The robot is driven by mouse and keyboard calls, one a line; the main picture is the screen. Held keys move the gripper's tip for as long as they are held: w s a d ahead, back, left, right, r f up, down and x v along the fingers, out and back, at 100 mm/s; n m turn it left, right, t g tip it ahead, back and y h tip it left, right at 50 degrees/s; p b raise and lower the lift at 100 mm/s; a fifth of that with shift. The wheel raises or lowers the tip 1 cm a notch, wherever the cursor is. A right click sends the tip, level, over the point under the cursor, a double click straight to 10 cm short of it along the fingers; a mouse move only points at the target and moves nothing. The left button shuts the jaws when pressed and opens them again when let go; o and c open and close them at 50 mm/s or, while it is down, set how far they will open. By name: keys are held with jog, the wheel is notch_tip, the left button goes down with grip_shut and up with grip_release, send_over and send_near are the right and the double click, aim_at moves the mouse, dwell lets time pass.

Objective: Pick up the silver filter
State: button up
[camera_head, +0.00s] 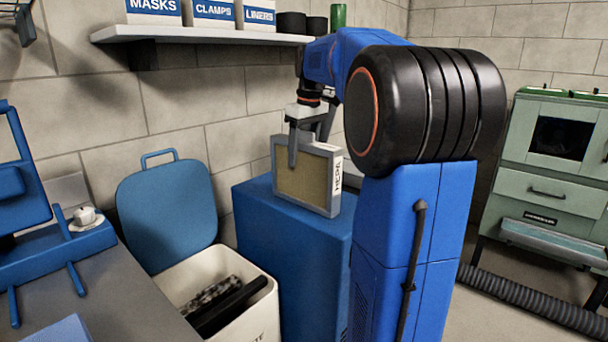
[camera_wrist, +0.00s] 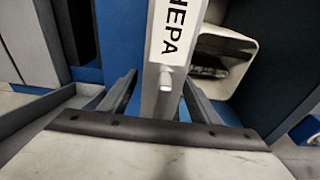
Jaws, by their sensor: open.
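The silver-framed filter (camera_head: 307,177) stands upright on top of a blue cabinet (camera_head: 292,226). It has a tan pleated face and a white label reading HEPA on its narrow side. My gripper (camera_head: 296,148) is at the filter's top, with one finger in front of the tan face. In the wrist view the filter (camera_wrist: 163,95) runs up the middle between the two fingers of my gripper (camera_wrist: 160,92). The fingers stand apart on either side of its frame, with gaps showing. A small pale knob sits on the frame below the label.
An open white bin (camera_head: 262,305) with dark brushes inside stands left of the cabinet, its blue lid raised. A shelf (camera_head: 200,35) with labelled boxes hangs above. A grey table (camera_head: 100,290) is at left, a green machine (camera_head: 550,165) at right.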

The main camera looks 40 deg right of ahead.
jog(key=shift+c, duration=0.3)
grip_shut()
jog(key=shift+r, duration=0.1)
notch_tip(320, 180, up, 14)
jog(key=shift+r, duration=0.4)
dwell(0.5)
